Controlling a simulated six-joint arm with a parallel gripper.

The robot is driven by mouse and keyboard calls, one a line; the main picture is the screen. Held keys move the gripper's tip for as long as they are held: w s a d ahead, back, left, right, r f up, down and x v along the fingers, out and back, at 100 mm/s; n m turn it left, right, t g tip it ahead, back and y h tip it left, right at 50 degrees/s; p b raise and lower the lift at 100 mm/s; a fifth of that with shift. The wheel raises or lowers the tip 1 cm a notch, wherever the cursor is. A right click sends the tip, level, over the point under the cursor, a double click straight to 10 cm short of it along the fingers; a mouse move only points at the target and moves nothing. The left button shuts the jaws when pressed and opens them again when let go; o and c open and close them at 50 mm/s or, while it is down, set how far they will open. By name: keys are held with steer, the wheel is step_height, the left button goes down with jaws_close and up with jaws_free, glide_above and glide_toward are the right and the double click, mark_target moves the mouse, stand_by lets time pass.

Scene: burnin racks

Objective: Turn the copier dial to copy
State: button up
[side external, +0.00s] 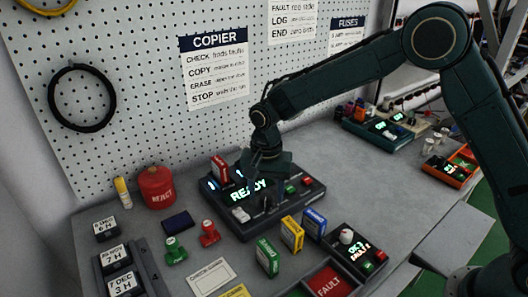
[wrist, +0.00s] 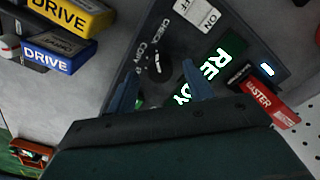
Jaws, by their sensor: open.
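The copier (side external: 236,224) is a dark box with a lit green READY display (side external: 248,190), which also shows in the wrist view (wrist: 210,75). Its dial (wrist: 157,68) is a small dark knob with a white mark, beside printed labels that include CHECK and COPY. I cannot tell for certain which label the mark points to. My gripper (side external: 265,178) is over the copier, pointing down. In the wrist view its two blue fingers (wrist: 158,64) are apart, one on each side of the dial. I cannot tell whether they touch it.
A red MASTER cartridge (side external: 219,168) stands in the copier's back left. A white switch (side external: 240,214) is at its front. Yellow (side external: 292,233), blue (side external: 314,222) and green (side external: 267,256) drives stand close in front. A red REJECT can (side external: 156,187) is at left.

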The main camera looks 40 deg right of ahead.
steer(key=shift+f, duration=0.45)
steer(key=c, duration=1)
steer(key=shift+n, duration=0.5)
steer(key=n, duration=0.3)
steer(key=shift+n, duration=2.4)
